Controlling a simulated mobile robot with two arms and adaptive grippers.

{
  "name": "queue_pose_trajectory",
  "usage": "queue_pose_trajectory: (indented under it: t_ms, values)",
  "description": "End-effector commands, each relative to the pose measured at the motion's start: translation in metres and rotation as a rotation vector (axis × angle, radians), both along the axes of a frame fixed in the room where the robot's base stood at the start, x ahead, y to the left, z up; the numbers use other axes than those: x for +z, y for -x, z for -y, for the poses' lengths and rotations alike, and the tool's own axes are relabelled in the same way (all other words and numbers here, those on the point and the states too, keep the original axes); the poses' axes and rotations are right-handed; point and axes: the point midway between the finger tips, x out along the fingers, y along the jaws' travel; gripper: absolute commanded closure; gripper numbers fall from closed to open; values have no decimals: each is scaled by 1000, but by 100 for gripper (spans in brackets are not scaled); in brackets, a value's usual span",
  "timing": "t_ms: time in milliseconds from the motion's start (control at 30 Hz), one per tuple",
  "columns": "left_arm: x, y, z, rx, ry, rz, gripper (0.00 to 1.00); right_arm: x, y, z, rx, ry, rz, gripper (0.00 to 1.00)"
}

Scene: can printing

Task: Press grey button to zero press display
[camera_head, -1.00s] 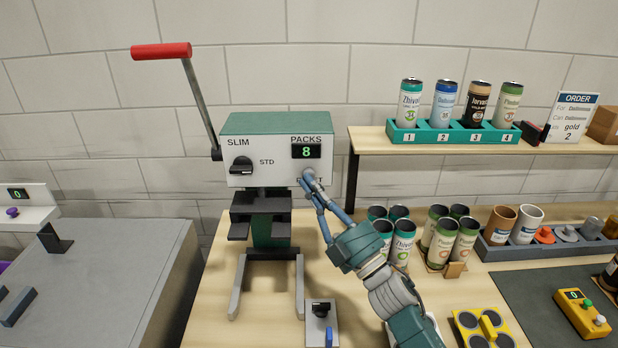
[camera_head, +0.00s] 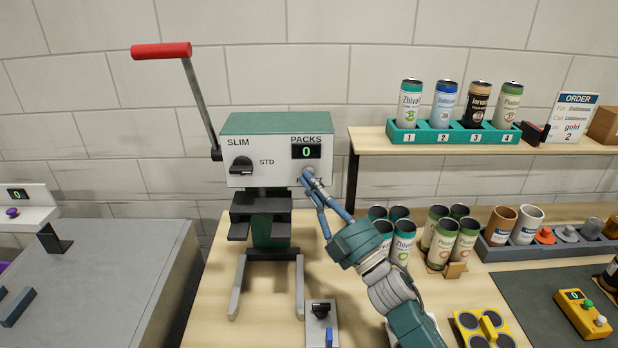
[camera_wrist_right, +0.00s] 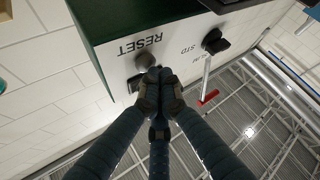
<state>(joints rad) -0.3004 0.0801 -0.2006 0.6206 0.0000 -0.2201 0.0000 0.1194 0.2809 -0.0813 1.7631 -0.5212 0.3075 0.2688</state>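The press (camera_head: 278,135) has a green top and a white front panel. Its PACKS display (camera_head: 306,152) reads 0 in green. The grey button (camera_wrist_right: 146,61) shows in the wrist view beside the RESET label (camera_wrist_right: 140,44), partly hidden by my fingertips. My right gripper (camera_head: 309,177) is shut and empty, its tips together at the button below the display. It also shows in the wrist view (camera_wrist_right: 160,88), with the tips at or very near the button. In the head view the tips cover most of the button. My left gripper is not in view.
A black SLIM/STD knob (camera_head: 241,165) is on the panel's left, and a red-handled lever (camera_head: 161,51) rises at the press's left side. Several cans (camera_head: 402,240) stand right of my right arm. A small box with a black knob (camera_head: 321,311) lies in front.

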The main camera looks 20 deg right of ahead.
Motion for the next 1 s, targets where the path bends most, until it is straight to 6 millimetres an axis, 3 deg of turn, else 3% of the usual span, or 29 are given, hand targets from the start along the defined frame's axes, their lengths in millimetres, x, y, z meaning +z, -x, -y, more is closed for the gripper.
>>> queue_pose_trajectory:
  t_ms: [267,700,1000]
  values:
    - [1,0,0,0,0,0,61,0,2,0,-2,0,-1,100]
    - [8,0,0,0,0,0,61,0,24,-6,-1,-1,0,100]
    - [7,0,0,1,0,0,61,0,25,-7,-1,-1,0,100]
